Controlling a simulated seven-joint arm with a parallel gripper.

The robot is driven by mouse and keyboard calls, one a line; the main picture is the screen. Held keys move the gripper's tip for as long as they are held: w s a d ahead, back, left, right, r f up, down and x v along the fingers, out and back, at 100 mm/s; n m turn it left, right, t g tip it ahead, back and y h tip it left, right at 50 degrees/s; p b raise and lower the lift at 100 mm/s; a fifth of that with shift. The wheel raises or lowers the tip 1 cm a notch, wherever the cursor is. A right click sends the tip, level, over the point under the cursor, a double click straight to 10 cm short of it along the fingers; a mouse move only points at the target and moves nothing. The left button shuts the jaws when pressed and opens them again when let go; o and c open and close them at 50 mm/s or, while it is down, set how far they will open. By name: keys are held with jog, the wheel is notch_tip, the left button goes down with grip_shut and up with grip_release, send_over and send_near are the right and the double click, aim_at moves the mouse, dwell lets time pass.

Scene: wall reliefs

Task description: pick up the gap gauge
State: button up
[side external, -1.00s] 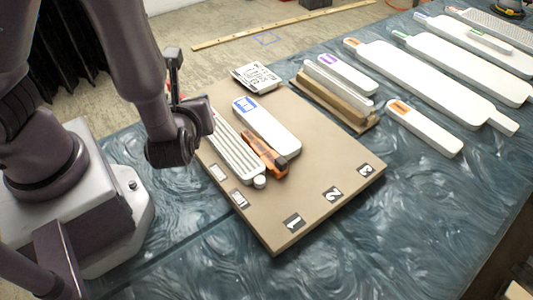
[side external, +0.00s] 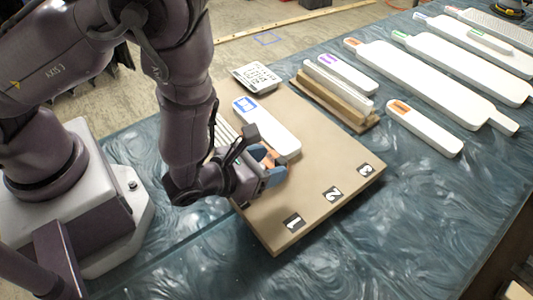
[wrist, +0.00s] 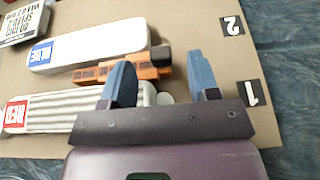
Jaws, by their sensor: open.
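The gap gauge appears to be the orange-brown tool with a dark end, lying on the tan board (side external: 310,165). In the wrist view the orange tool (wrist: 150,68) lies between a blue-labelled white piece (wrist: 85,47) and a red-labelled ribbed white piece (wrist: 65,108). In the side view the tool (side external: 269,153) is mostly hidden by my gripper (side external: 265,163). My gripper is open, with blue fingertips apart and nothing held. In the wrist view my gripper (wrist: 161,60) has its fingertips near the tool's dark end, one on either side. Contact cannot be told.
A printed white card (side external: 257,77) lies at the board's back corner. Number labels 1, 2 and 3 mark its front edge. Wooden blocks with white pieces (side external: 340,85) stand behind the board, and several long white panels (side external: 430,80) lie farther right. The board's right part is clear.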

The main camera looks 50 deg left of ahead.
jog(key=shift+x, duration=1.15)
grip_shut()
jog(key=shift+r, duration=0.15)
